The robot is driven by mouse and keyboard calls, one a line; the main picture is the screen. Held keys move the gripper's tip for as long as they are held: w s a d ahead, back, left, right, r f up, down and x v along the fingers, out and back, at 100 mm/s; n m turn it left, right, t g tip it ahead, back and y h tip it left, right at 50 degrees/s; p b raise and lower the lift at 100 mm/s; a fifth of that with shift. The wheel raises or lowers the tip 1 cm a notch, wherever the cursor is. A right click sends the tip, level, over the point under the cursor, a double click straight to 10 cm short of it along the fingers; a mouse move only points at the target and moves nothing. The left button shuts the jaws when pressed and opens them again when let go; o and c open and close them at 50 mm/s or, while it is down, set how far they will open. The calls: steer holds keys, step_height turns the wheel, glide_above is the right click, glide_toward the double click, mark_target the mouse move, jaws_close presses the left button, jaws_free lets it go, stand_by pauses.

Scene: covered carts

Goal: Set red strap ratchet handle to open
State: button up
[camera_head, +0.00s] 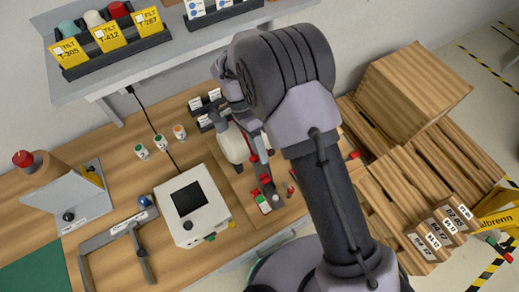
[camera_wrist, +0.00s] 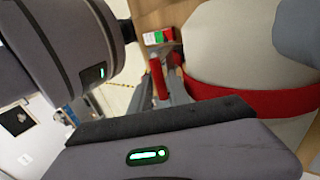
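A pale rounded load (camera_head: 233,146) lies on the wooden workbench, partly hidden by my arm. In the wrist view the load (camera_wrist: 235,50) fills the right side, with a red strap (camera_wrist: 265,102) around it. At the strap's left end is a grey metal ratchet with a red handle (camera_wrist: 157,79), which stands up from it. The strap also shows as a red band (camera_head: 262,150) in the head view. My gripper (camera_wrist: 172,88) is at the ratchet, its grey fingers close to the red handle. Whether they grip it or only sit beside it is unclear.
A white box with a dark screen (camera_head: 190,200) stands left of the load. Small red, green and white parts (camera_head: 264,203) lie in front of it. A large wooden box (camera_head: 415,90) is at right. A shelf (camera_head: 120,75) with bins hangs above the bench.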

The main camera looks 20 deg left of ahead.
steer(key=p+v, duration=0.2)
steer(key=v, duration=1)
steer(key=shift+w, duration=0.1)
